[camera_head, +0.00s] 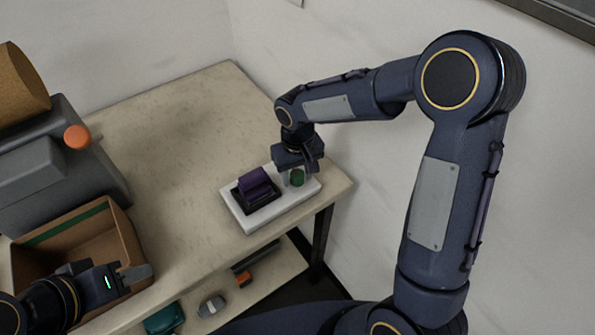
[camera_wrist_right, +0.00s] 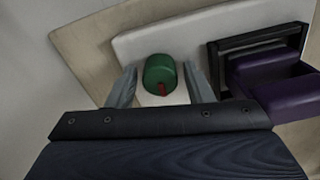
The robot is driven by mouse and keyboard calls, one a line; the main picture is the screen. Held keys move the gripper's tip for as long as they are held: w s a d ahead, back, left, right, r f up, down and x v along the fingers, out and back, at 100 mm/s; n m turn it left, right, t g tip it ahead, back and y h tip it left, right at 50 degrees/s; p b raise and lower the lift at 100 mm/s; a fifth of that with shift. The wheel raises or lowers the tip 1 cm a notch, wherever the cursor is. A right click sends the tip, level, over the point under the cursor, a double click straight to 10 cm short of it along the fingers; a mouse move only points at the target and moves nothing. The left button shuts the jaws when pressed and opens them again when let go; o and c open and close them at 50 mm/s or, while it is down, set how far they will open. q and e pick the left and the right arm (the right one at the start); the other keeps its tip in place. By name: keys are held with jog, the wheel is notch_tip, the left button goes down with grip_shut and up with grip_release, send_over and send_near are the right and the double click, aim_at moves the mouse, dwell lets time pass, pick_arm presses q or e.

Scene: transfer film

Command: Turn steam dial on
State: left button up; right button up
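The steam dial is a green round knob (camera_head: 297,177) with a red mark, on the right end of a white base plate (camera_head: 247,225). In the right wrist view the green knob (camera_wrist_right: 160,74) sits between the two fingers of my right gripper (camera_wrist_right: 157,85), with a gap on each side. My right gripper (camera_head: 297,172) is open around or just above the knob; its exact height is unclear. My left gripper (camera_head: 136,274) is at the lower left over a cardboard box, far from the dial; its finger opening is not clear.
A purple block in a black frame (camera_head: 256,185) stands on the white plate beside the dial. A grey machine with an orange knob (camera_head: 77,137) and an open cardboard box (camera_head: 112,222) are at the left. The table's (camera_head: 180,130) middle is clear. A lower shelf holds several small items.

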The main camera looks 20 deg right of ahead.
jog(key=c, duration=0.7)
jog(key=shift+c, duration=0.2)
jog(key=shift+m, duration=0.3)
jog(key=m+b, duration=0.2)
jog(key=shift+m, duration=0.3)
jog(key=m+b, duration=0.1)
jog(key=m, duration=0.3)
jog(key=shift+a+m, duration=0.1)
jog(key=shift+m, duration=0.2)
jog(key=m, duration=0.4)
jog(key=shift+r+b, duration=0.1)
jog(key=shift+b, duration=0.3)
jog(key=m, duration=0.6)
jog(key=shift+w+p, duration=0.1)
jog(key=shift+p, duration=0.3)
